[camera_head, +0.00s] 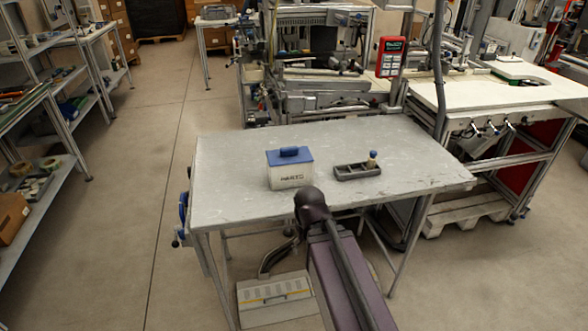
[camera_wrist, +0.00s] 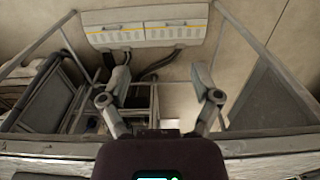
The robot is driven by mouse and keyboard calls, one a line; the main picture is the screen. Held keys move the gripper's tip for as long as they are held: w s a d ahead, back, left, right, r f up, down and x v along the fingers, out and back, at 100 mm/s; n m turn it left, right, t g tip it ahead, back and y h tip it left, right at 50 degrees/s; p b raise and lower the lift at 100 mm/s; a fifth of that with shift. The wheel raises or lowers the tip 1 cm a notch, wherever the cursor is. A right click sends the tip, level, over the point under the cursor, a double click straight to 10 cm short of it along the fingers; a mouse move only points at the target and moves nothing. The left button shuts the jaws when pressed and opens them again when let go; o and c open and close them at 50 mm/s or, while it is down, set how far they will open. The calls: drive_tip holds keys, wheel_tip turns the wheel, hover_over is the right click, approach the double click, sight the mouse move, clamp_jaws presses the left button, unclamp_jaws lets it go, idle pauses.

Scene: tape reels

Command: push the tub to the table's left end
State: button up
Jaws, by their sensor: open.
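The table's left end is bare. My gripper (camera_wrist: 160,98) shows in the wrist view with its two fingers spread apart and nothing between them. That view shows the floor and table frame, with no tub in it. In the head view my arm reaches up to the table's front edge, just right of and below the tub; the fingers cannot be made out there.
A dark tray (camera_head: 358,172) stands right of the tub, with a small wooden-looking piece with a blue part (camera_head: 372,158) at its right end. The tabletop left of the tub is clear. Machinery (camera_head: 320,90) stands behind the table, and shelving (camera_head: 50,120) at the far left.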

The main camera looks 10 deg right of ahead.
drive_tip(key=shift+w+r+p, duration=0.1)
drive_tip(key=shift+r+p, duration=0.5)
drive_tip(key=shift+r, duration=0.05)
drive_tip(key=c, duration=0.6)
drive_tip(key=r+p, duration=0.3)
drive_tip(key=w+r+p, duration=0.1)
drive_tip(key=r+p, duration=0.2)
drive_tip(key=w+r+p, duration=0.1)
drive_tip(key=r+p, duration=0.3)
drive_tip(key=shift+d, duration=0.1)
clamp_jaws()
drive_tip(key=w+d+r+m+p, duration=0.2)
drive_tip(key=w+r+m+p, duration=0.1)
drive_tip(key=w+r+p, duration=0.25)
drive_tip(key=w+d+r+m+y+p, duration=0.2)
drive_tip(key=w+d+m+y, duration=0.1)
drive_tip(key=w+d+m, duration=1)
drive_tip(key=w+m, duration=0.2)
drive_tip(key=w, duration=0.2)
drive_tip(key=shift+w+d+r, duration=0.3)
drive_tip(key=shift+d, duration=0.05)
